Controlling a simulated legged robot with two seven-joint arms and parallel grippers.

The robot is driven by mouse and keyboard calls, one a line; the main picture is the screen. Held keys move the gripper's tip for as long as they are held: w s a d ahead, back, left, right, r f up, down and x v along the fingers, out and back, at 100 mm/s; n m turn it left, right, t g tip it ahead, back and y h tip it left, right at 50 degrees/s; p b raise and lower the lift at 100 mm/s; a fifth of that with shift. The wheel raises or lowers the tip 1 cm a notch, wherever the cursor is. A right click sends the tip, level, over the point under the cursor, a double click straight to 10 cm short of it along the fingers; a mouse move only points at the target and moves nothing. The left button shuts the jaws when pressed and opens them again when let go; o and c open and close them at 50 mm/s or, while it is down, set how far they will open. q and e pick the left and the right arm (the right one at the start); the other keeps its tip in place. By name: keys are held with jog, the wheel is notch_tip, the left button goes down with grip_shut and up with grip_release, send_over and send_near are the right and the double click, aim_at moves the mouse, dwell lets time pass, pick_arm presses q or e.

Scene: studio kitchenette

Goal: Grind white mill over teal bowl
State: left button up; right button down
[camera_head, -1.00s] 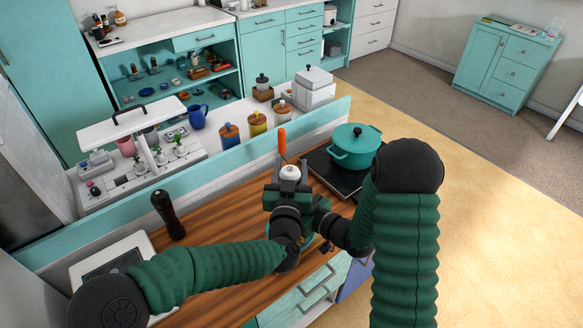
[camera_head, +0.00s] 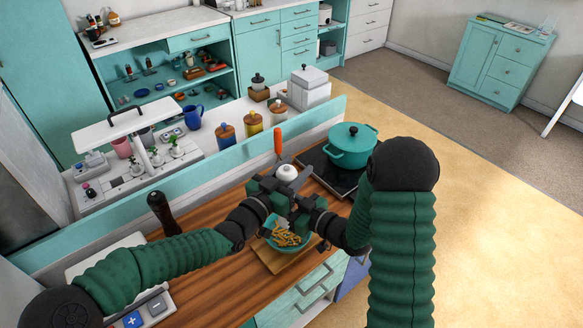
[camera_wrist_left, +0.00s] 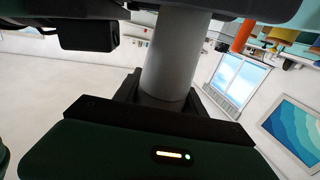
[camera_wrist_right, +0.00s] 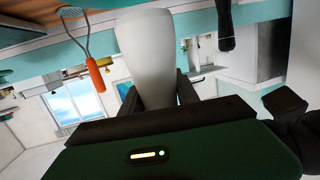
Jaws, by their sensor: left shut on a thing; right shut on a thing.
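The white mill (camera_head: 287,173) shows its rounded top between my grippers in the head view. Its pale body fills the jaws in the right wrist view (camera_wrist_right: 148,55), and a shaded cylinder, the mill, stands between the jaws in the left wrist view (camera_wrist_left: 175,55). My left gripper (camera_head: 268,190) and my right gripper (camera_head: 301,197) are both shut on the mill, side by side and close together. The teal bowl (camera_head: 283,248), holding yellow pasta, sits just below the grippers in the picture, partly covered by them. The mill's lower end is hidden.
The bowl stands on a wooden board (camera_head: 270,264) on the counter. A dark mill (camera_head: 162,212) stands left, beyond my left forearm. A teal pot (camera_head: 352,150) sits on the hob at right. An orange-handled utensil (camera_head: 278,143) stands behind the grippers. A scale (camera_head: 152,308) lies front left.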

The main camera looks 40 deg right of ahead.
pick_arm(q)
jog(key=m+g+h, duration=0.1)
jog(key=m+g, duration=0.1)
jog(key=g, duration=0.2)
jog(key=shift+r, duration=0.2)
jog(key=shift+s+f+m+g, duration=0.1)
jog(key=shift+m+g, duration=0.5)
jog(key=shift+g, duration=0.1)
jog(key=m+g, duration=0.2)
jog(key=g, duration=0.1)
jog(key=shift+s+d, duration=0.1)
jog(key=shift+s, duration=0.25)
jog(key=m+g, duration=0.1)
jog(key=g, duration=0.1)
jog(key=shift+f+m+g, duration=0.1)
jog(key=shift+m+g, duration=0.2)
jog(key=shift+s+m+g, duration=0.3)
jog(key=shift+s+g, duration=0.05)
jog(key=shift+g, duration=0.15)
jog(key=shift+y, duration=0.3)
jog(key=o, duration=1.4)
jog(key=shift+s, duration=0.1)
jog(key=shift+c, duration=0.2)
